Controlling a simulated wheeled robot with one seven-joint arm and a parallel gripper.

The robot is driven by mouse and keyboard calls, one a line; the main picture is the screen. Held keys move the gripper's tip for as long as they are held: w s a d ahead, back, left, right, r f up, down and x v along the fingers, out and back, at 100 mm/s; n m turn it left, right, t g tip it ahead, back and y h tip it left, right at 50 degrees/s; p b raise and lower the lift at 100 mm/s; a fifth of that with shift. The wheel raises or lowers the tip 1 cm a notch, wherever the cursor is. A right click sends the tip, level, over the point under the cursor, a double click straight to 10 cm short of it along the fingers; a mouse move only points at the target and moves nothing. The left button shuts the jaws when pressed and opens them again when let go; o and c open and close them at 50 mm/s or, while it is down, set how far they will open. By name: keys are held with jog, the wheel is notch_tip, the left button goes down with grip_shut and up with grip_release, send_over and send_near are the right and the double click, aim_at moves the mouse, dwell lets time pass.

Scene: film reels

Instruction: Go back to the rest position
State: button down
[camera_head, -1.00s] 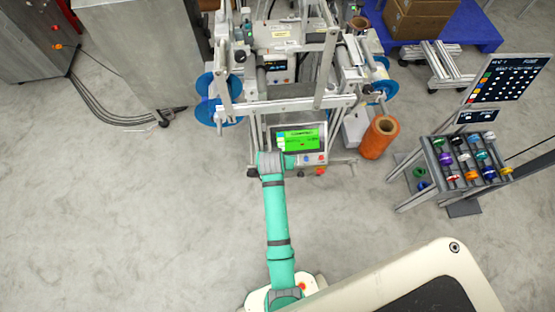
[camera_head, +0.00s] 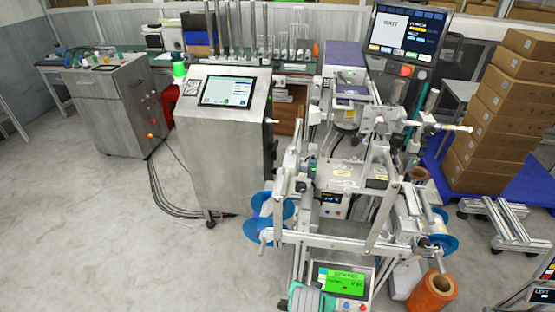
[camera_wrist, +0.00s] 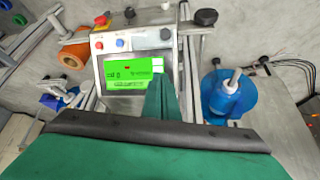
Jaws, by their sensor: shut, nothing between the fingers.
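My teal arm shows only at the bottom edge of the head view (camera_head: 310,297), just in front of the green-lit control panel (camera_head: 343,280). My gripper is hidden there. In the wrist view my gripper's green fingers (camera_wrist: 162,99) are together, with nothing visible between them. They overlap the lower right of the same panel's green screen (camera_wrist: 128,74). I cannot tell how far they are from the panel.
The film machine carries blue reels (camera_head: 270,215) on both sides. An orange roll (camera_head: 432,294) stands at right. A steel cabinet (camera_head: 222,140) and stacked cardboard boxes (camera_head: 505,115) stand behind. Open floor (camera_head: 90,235) lies to the left.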

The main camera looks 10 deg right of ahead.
jog(key=s+a+f+n+t, duration=0.1)
jog(key=s+a+n+t, duration=0.2)
jog(key=s, duration=0.4)
jog(key=s+a+f+n+t, duration=0.1)
jog(key=s+a+t, duration=0.1)
jog(key=s+a, duration=0.45)
jog(key=s+a+r+n+t+y, duration=0.1)
jog(key=s+a+r+t, duration=0.1)
jog(key=s+r, duration=0.5)
jog(key=s+a+r+n+t+y, duration=0.1)
jog(key=s+a+r+t+y, duration=0.1)
jog(key=s+a+r, duration=0.3)
notch_tip(320, 180, up, 3)
jog(key=s+t, duration=0.1)
jog(key=s, duration=0.2)
jog(key=shift+r, duration=0.15)
